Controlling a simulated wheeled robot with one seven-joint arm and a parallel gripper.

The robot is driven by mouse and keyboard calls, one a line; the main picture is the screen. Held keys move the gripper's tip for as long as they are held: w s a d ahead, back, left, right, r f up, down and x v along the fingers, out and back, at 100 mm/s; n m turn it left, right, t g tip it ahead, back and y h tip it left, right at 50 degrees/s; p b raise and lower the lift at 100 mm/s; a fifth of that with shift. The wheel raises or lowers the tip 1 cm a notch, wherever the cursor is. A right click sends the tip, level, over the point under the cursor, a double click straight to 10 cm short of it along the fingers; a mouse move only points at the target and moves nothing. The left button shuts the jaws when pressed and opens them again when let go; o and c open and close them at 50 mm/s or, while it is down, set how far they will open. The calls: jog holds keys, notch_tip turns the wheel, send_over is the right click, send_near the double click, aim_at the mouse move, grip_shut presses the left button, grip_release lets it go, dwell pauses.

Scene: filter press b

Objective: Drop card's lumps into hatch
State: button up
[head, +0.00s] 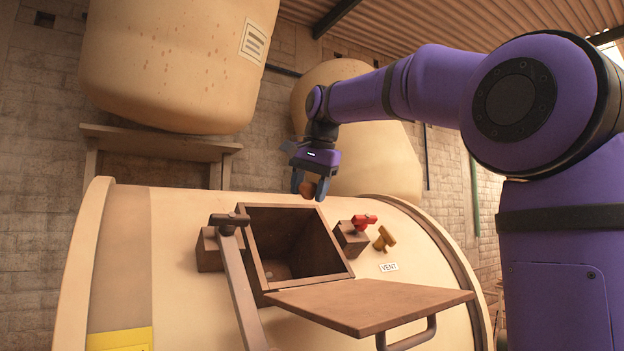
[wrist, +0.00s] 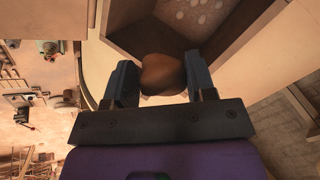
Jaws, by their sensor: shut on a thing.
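My gripper (head: 310,187) is shut on a brown rounded lump (head: 308,189). In the wrist view the lump (wrist: 162,73) sits between the two dark fingers of my gripper (wrist: 160,82). The hatch (head: 292,243) is a square brown opening with a raised frame on top of the cream drum. Its lid (head: 372,303) is swung open to the front right. My gripper is above the hatch's far right side, clear of its frame in the head view. The hatch interior shows past the lump in the wrist view, with pale round spots inside (wrist: 196,14). I cannot make out the card.
A lever bar (head: 241,285) runs down the hatch's left side. A red valve handle (head: 364,221), a yellow knob (head: 384,238) and a VENT label (head: 389,267) are to its right. Large cream vessels (head: 180,60) stand behind. A yellow sheet (head: 120,340) lies at the drum's front left.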

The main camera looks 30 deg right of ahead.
jog(key=w+r+x, duration=0.1)
jog(key=w+x, duration=0.1)
jog(key=x, duration=1.1)
jog(key=shift+w, duration=0.35)
jog(key=o, duration=1)
jog(key=v, duration=1)
jog(key=shift+s+r, duration=0.15)
jog(key=shift+r, duration=0.25)
